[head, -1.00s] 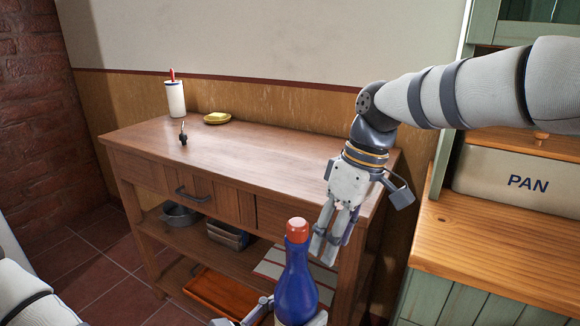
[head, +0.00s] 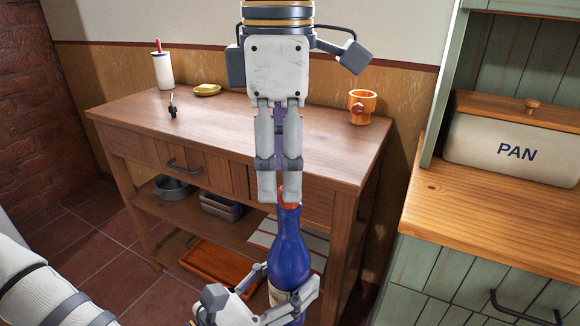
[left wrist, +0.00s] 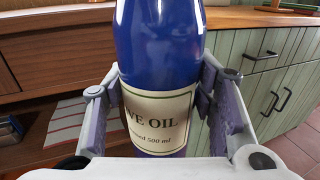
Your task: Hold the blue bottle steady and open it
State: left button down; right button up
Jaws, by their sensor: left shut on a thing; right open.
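The blue bottle (head: 289,245) stands upright in the lower middle of the head view, with an orange-red cap (head: 289,197) on its neck. My left gripper (head: 275,305) is shut around its lower body. In the left wrist view the bottle (left wrist: 160,50) shows a cream label reading "VE OIL", with a finger on each side of it. My right gripper (head: 267,192) points straight down from above, its fingertips at the cap's height and partly in front of it. It is open. Whether its fingers touch the cap I cannot tell.
A wooden side table (head: 230,135) stands behind the bottle. On it are an orange mug (head: 362,107), a yellow dish (head: 207,90), a white roll holder (head: 162,68) and a small dark item (head: 172,108). A green cabinet with a bread box (head: 515,145) is at right.

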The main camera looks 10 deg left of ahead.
jog(key=shift+f, duration=1.35)
jog(key=shift+c, duration=0.5)
grip_shut()
jog(key=shift+r, duration=0.15)
jog(key=shift+r, duration=1)
